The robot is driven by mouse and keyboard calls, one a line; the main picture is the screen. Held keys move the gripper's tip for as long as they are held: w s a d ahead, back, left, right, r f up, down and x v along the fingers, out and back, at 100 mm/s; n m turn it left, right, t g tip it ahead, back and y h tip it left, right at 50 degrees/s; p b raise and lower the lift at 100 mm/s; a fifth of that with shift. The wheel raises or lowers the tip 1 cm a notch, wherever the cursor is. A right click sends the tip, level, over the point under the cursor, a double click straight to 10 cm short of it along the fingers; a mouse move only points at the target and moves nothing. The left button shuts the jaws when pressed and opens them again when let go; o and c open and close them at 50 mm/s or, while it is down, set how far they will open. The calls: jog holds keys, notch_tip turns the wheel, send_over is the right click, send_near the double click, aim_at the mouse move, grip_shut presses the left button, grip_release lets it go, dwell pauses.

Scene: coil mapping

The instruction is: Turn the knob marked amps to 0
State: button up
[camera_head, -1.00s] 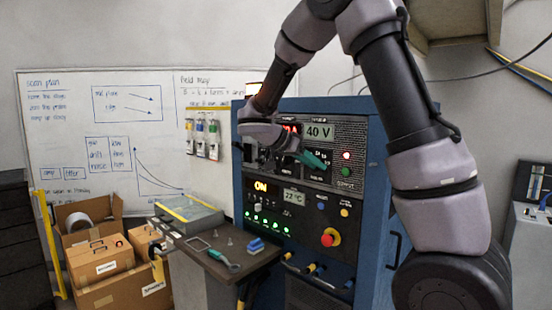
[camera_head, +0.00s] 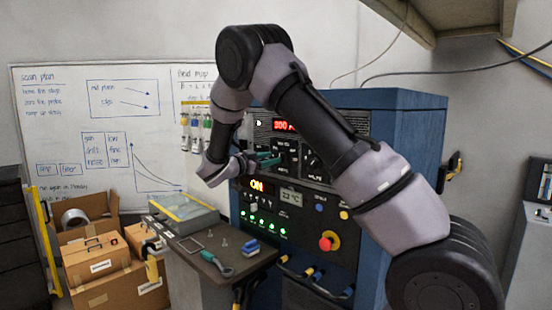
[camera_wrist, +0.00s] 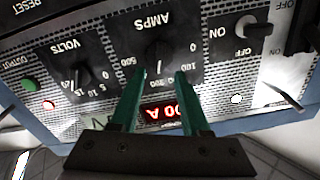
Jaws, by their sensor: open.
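The amps knob (camera_wrist: 158,51) is a dark round knob on the grey control panel. It shows upside down in the wrist view, with AMPS lettering and a number scale around it. My gripper (camera_wrist: 162,80) is open and empty. Its two green fingertips lie to either side of the knob's near edge in the picture, and I cannot tell whether they touch it. The red amps display (camera_wrist: 160,111) shows partly between the fingers; it is also lit in the head view (camera_head: 284,126). In the head view my gripper (camera_head: 268,159) is in front of the panel and covers part of it.
A volts knob (camera_wrist: 80,75) sits beside the amps knob. An on/off switch (camera_wrist: 250,27) is on the other side. The blue cabinet (camera_head: 405,103) has a red stop button (camera_head: 329,241) lower down. A tool-covered shelf (camera_head: 217,266) juts out below my gripper.

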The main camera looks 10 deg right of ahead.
aim_at(279, 156)
jog(key=shift+x, duration=1.75)
grip_shut()
